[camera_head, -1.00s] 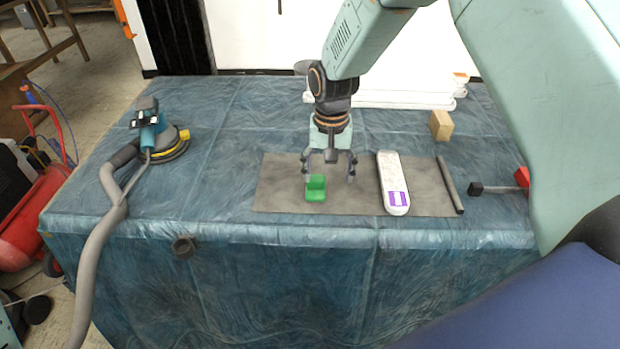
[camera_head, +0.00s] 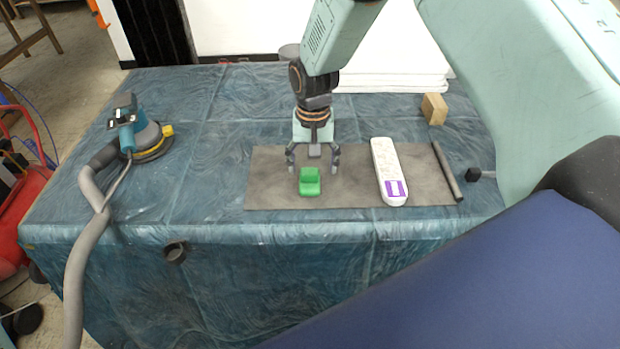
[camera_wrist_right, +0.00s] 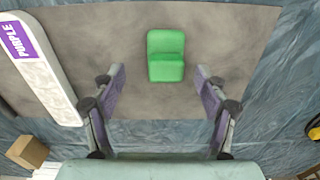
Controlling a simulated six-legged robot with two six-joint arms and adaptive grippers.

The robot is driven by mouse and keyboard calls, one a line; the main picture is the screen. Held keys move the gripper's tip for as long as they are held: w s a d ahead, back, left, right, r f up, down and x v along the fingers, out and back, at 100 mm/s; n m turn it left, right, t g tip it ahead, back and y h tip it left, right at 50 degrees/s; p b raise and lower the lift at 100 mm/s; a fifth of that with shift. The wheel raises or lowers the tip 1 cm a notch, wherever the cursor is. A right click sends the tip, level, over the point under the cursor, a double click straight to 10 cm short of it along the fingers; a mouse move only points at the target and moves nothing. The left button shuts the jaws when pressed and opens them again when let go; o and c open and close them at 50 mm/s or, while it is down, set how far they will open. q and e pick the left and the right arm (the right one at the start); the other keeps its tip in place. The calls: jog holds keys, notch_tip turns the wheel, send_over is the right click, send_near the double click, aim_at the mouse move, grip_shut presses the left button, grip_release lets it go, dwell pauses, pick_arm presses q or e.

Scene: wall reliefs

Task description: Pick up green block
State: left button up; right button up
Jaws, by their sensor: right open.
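The green block (camera_head: 310,183) lies on the grey mat (camera_head: 350,196) on the covered table. It has a stepped shape, with one part higher than the other. My right gripper (camera_head: 313,170) is open and empty, pointing down just behind and above the block. In the right wrist view the green block (camera_wrist_right: 166,55) shows ahead of the open fingers (camera_wrist_right: 160,90), near the middle between their lines, with nothing between them. My left gripper is not in view.
A white bar with a purple label (camera_head: 390,172) lies right of the block, and a dark rod (camera_head: 447,172) beyond it. A wooden block (camera_head: 434,109) stands at the back right. A sander with a hose (camera_head: 140,133) sits on the left. The mat's left part is clear.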

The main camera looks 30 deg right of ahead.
aim_at(309, 170)
jog(key=f, duration=0.3)
jog(key=w+f, duration=0.1)
jog(key=shift+a+f, duration=0.2)
jog(key=shift+a, duration=0.1)
jog(key=shift+s+d+r, duration=0.1)
jog(key=shift+s+r, duration=0.15)
jog(key=shift+s, duration=0.05)
jog(key=shift+c, duration=0.4)
jog(key=shift+w+f, duration=0.25)
jog(key=shift+w, duration=0.1)
jog(key=c, duration=0.4)
jog(key=shift+s+r, duration=0.2)
jog(key=shift+s, duration=0.05)
jog(key=c, duration=0.6)
jog(key=shift+c, duration=0.8)
jog(key=shift+w+f, duration=0.15)
jog(key=shift+w, duration=0.1)
notch_tip(309, 170, up, 10)
jog(key=shift+f+p, duration=0.2)
jog(key=shift+p, duration=0.15)
jog(key=shift+s+r, duration=0.2)
jog(key=shift+r, duration=0.1)
